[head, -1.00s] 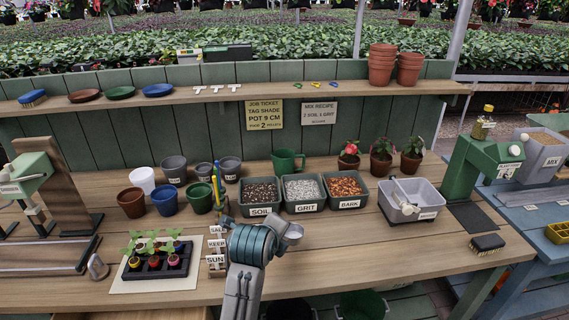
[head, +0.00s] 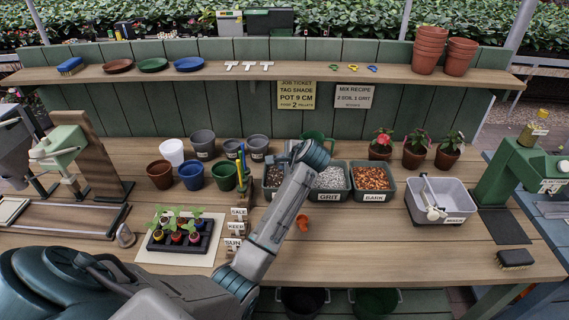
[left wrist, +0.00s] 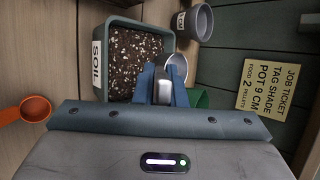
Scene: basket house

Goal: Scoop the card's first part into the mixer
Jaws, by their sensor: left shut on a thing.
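The soil bin (head: 272,178) is partly hidden behind my left arm in the head view. In the left wrist view the dark, speckled soil bin (left wrist: 97,62) lies just beyond my fingers. My left gripper (left wrist: 163,88) is shut on a small pale grey thing, likely a scoop handle (left wrist: 162,93). A round silvery cup shape (left wrist: 177,66) shows past the fingertips by the bin's edge; I cannot tell whether they join. The mixer, a grey tub with a paddle (head: 455,190), stands at right. The recipe card (head: 354,96) reads 2 soil, 1 grit. My right gripper is out of view.
The grit bin (head: 329,196) and bark bin (head: 372,196) stand right of the soil. An orange scoop (head: 302,222) lies in front of them. A green mug (head: 316,136) is behind. Flower pots (head: 415,152) stand at the back right.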

